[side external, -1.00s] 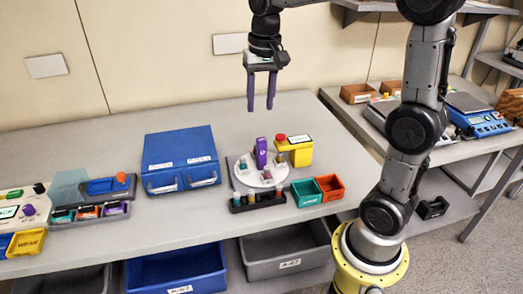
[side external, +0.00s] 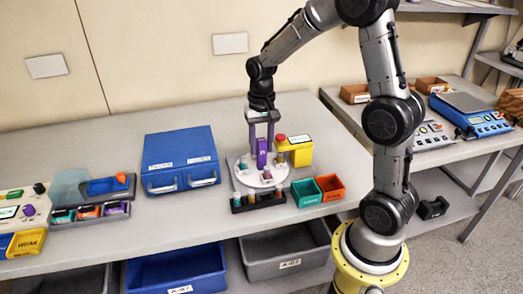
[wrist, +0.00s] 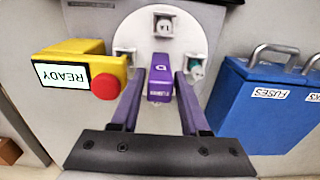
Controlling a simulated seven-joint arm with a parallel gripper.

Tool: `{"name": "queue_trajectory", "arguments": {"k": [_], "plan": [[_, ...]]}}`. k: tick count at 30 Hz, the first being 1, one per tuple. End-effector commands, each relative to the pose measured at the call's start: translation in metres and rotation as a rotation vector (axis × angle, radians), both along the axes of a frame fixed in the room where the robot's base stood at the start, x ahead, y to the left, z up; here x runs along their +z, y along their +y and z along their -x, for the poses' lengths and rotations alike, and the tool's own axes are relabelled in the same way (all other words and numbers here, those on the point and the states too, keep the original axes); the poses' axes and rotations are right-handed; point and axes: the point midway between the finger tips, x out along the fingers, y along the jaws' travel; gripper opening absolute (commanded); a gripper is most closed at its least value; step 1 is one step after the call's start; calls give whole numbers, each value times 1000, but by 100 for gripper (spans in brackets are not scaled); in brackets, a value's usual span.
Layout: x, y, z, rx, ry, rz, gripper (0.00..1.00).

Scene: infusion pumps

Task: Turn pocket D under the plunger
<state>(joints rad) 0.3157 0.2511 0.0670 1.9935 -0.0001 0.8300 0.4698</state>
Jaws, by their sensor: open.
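A white round turntable (side external: 241,176) stands on the bench with several small pockets around its rim. A purple upright block (side external: 262,152) rises from it; in the wrist view this block (wrist: 160,84) bears a letter that looks like D. My gripper (side external: 262,146) is open, pointing down, with one purple finger on each side of the block. In the wrist view my gripper (wrist: 159,80) shows gaps between block and fingers. A yellow unit (side external: 299,152) with a READY screen and a red knob (wrist: 105,87) stands beside the turntable. The plunger cannot be made out for certain.
A dark rack of vials (side external: 258,203) lies in front of the turntable. Teal (side external: 306,193) and orange (side external: 330,188) bins stand to its right, and a blue case (side external: 180,160) to its left. Bench space behind is clear.

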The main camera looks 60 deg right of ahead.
Motion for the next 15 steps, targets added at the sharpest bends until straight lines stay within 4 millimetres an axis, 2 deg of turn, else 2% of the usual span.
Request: {"name": "queue_trajectory", "arguments": {"k": [6,15], "plan": [[-18,0,0,0,1,-1,45],[-21,0,0,0,0,0,45]]}}
